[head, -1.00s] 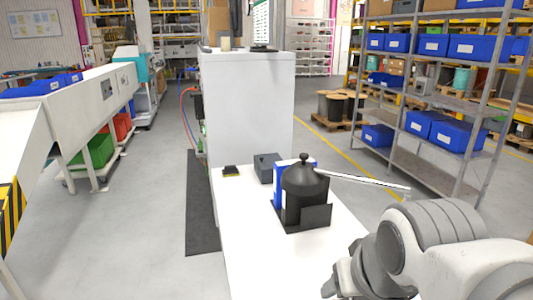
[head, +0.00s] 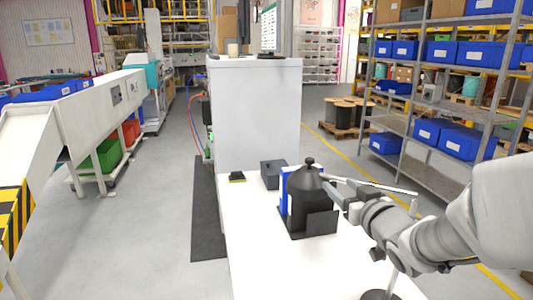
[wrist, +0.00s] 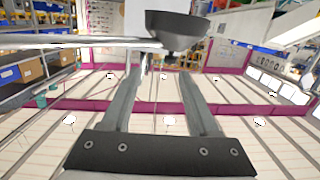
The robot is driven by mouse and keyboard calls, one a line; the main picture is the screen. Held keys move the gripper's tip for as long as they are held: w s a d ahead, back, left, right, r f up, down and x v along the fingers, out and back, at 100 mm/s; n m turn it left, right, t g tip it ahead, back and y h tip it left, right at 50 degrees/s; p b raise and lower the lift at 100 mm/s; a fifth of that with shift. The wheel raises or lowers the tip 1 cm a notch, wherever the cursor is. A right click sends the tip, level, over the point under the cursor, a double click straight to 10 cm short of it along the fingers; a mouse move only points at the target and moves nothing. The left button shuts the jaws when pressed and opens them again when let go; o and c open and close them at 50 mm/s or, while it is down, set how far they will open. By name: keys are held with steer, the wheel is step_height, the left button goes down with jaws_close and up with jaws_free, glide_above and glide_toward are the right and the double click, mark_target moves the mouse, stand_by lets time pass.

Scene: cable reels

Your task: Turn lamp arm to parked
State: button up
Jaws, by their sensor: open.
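The lamp arm is a thin pale rod (head: 385,187). In the head view it runs from a post (head: 413,207) at right to a dark, knob-topped shade (head: 309,178) at left. In the wrist view the rod (wrist: 70,42) crosses the top left and meets the dark bowl-shaped shade (wrist: 180,28). My gripper (head: 330,191) is open, just right of the shade and close to the rod. Its fingers (wrist: 162,78) point towards the shade with a gap between them. I cannot tell whether they touch the rod. My wrist hides part of the post.
A black holder with a low front plate (head: 321,223) and a blue part (head: 284,195) stands on the white table (head: 262,245) below the shade. A grey box (head: 272,173) and a small dark item (head: 237,177) lie behind. A white cabinet (head: 257,115) closes the far end.

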mark_target(304, 166)
steer(key=shift+n+t+y, duration=0.3)
steer(key=shift+t+y, duration=0.1)
steer(key=shift+y, duration=0.5)
steer(key=x, duration=1.1)
steer(key=a+x, duration=0.1)
steer(key=x, duration=0.5)
steer(key=shift+r+p, duration=0.25)
steer(key=shift+p, duration=0.1)
jaws_close()
